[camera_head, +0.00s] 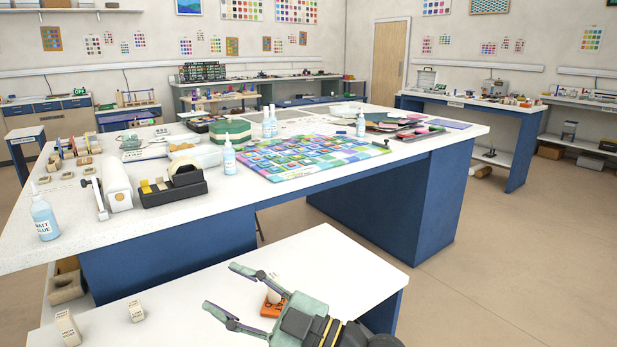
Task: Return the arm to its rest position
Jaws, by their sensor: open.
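My gripper (236,293) is in the lower middle of the head view, with its two green fingers spread apart and pointing left. Nothing is between the fingers. It is over the low white table (330,255) in front. A small orange item with a pale rounded piece on it (272,308) shows just behind the gripper, partly hidden by the upper finger and wrist. I cannot tell how far the gripper is above the table. Only the end of my arm shows, at the bottom edge.
Two small pale labelled blocks (68,328) stand at the low table's left. Behind is a large white-topped workbench (290,210) with a glue bottle (45,217), a tape dispenser (174,184) and a colourful tile panel (300,158). Open floor (500,240) lies to the right.

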